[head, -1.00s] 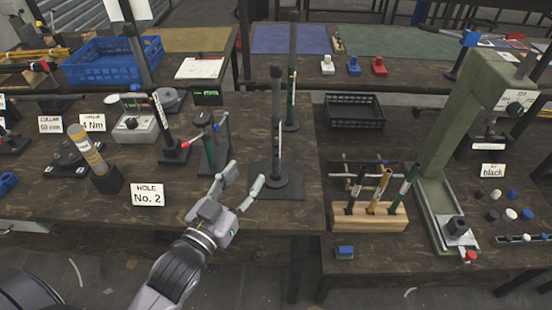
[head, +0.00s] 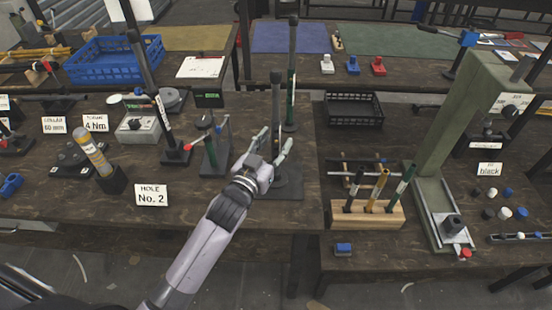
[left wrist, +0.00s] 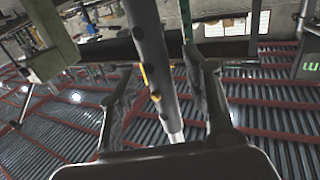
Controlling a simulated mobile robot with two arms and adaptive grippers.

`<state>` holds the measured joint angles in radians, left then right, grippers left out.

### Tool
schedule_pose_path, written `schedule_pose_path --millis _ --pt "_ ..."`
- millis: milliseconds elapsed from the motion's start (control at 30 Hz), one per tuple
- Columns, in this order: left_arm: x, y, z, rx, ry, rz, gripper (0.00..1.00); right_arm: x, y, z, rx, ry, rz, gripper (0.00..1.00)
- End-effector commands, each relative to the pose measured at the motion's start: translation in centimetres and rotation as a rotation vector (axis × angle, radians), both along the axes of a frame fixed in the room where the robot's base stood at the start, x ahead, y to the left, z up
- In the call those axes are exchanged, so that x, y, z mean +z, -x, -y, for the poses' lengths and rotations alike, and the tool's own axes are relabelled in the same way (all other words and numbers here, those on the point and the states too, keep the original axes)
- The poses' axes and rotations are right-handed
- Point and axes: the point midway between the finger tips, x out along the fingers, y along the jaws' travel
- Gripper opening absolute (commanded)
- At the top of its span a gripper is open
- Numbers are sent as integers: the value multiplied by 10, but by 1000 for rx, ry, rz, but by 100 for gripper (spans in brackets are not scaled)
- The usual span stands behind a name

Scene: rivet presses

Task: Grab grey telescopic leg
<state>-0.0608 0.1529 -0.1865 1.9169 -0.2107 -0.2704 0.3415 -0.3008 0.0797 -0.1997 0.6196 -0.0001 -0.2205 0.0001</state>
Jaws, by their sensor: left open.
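The grey telescopic leg (head: 276,100) is a dark grey upright tube on a flat black base plate (head: 290,189) near the right end of the left workbench. My open left gripper (head: 276,145) is at its lower part, with one finger on each side of it. In the left wrist view, the grey leg (left wrist: 150,55), with a row of dark holes, passes between the fingers of my left gripper (left wrist: 164,75). I cannot tell whether a finger touches it. The leg's lower end is partly hidden by the gripper. My right gripper is out of view.
A green-and-grey leg (head: 291,75) stands close behind. A red-handled clamp stand (head: 211,150) is just left. A "HOLE No. 2" sign (head: 151,195) and a yellow-grey tube in a holder (head: 112,180) stand farther left. A wooden rack (head: 340,217) and green press (head: 455,130) are right.

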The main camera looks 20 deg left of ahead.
Motion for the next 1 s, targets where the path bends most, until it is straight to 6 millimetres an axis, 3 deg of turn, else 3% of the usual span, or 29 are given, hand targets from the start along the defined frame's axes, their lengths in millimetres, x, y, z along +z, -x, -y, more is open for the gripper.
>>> schedule_pose_path --millis 100,333,1000 --pt "0 -9 2 0 1 0 44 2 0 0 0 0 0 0" --pt "0 -10 2 -1 1 0 44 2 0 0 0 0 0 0" --pt "0 -10 2 -1 1 -1 0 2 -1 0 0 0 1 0"
